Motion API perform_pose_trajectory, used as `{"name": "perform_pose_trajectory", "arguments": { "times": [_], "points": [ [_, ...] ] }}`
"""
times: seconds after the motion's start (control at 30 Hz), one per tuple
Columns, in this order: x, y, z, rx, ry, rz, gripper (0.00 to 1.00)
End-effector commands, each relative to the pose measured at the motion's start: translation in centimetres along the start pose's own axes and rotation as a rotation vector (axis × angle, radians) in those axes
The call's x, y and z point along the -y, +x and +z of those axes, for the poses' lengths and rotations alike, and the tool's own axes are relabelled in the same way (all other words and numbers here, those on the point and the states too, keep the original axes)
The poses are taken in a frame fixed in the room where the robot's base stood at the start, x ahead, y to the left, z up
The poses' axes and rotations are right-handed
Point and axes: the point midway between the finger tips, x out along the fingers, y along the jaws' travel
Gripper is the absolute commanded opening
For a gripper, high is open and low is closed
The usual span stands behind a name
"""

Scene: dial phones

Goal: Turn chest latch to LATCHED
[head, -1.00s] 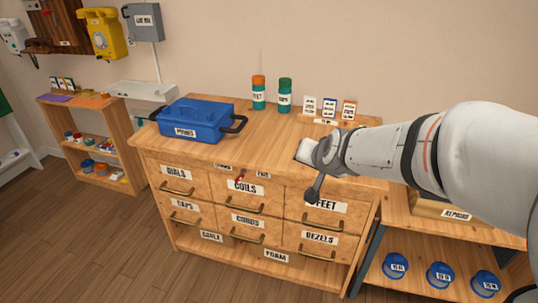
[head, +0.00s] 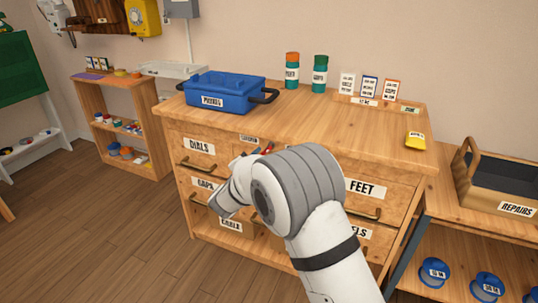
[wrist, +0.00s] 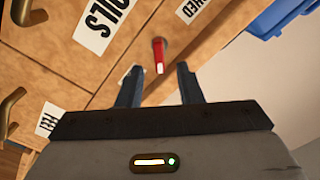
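The chest (head: 380,130) is a wooden drawer unit with labelled drawers, including DIALS, CAPS and FEET. Its latch is a small red lever (wrist: 159,55) on the front face, near the top. In the wrist view a label ending in "HED" (wrist: 197,12) is beside it. In the head view a bit of red latch (head: 268,148) shows just above my arm. My gripper (wrist: 159,85) is open and empty, its two dark fingers to either side of the lever's line. The lever's tip appears just beyond the fingertips; contact is not visible. In the head view my arm hides much of the chest front.
A blue handled box (head: 225,95), two jars, a card stand (head: 380,102) and a yellow tag (head: 415,140) sit on the chest top. Brass drawer handles (head: 362,211) stick out in front. A REPAIRS basket (head: 495,185) is on the right bench.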

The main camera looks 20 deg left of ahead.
Motion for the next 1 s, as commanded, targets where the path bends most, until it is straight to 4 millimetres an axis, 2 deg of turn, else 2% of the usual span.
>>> {"name": "perform_pose_trajectory", "arguments": {
  "times": [0.1, 0.3, 0.67, 1.0],
  "points": [
    [-0.2, 2.2, 0.1, -0.002, 0.0, 0.001, 0.33],
    [-0.2, 4.7, 0.0, -0.001, -0.001, 0.001, 0.33],
    [-0.1, 5.5, -0.1, 0.001, -0.002, 0.0, 0.33],
    [-0.1, 5.5, -0.1, 0.001, -0.002, 0.001, 0.07]
  ]
}}
